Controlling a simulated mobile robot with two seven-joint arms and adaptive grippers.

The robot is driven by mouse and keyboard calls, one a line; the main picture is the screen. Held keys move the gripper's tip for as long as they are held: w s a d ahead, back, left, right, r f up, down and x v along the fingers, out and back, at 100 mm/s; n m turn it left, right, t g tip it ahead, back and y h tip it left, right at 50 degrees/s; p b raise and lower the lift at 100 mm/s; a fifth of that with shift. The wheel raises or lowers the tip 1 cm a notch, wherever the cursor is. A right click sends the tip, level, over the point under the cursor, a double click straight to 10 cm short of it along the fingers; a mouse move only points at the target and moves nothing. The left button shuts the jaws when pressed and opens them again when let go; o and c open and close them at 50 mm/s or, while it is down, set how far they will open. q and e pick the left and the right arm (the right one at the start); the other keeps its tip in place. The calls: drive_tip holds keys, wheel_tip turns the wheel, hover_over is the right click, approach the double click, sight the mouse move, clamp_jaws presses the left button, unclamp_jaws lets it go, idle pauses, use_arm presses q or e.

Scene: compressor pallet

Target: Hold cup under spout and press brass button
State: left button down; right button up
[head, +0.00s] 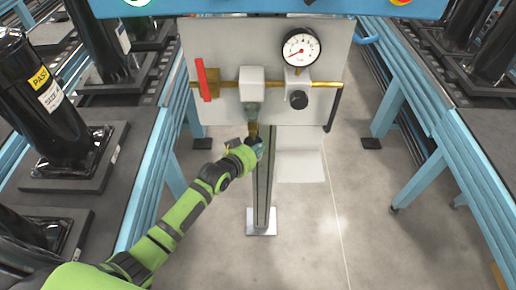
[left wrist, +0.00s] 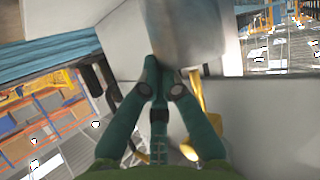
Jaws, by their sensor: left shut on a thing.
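My left gripper (head: 256,147) is just below the panel's lower edge, at the foot of a brass spout-like stem (head: 253,130). The stem hangs under a grey-green bowl (head: 250,108), below a white block (head: 252,82). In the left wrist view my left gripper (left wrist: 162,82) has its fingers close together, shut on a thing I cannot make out. A large grey rounded body (left wrist: 188,35) fills the space just beyond the fingertips. I cannot pick out a cup or a separate brass button for sure. My right gripper is not in view.
A red lever (head: 204,79), a pressure gauge (head: 300,48) and a black knob (head: 298,100) are on the white panel (head: 225,38). A post (head: 263,195) stands below. Blue-framed conveyors flank both sides, the left with black compressors (head: 40,100).

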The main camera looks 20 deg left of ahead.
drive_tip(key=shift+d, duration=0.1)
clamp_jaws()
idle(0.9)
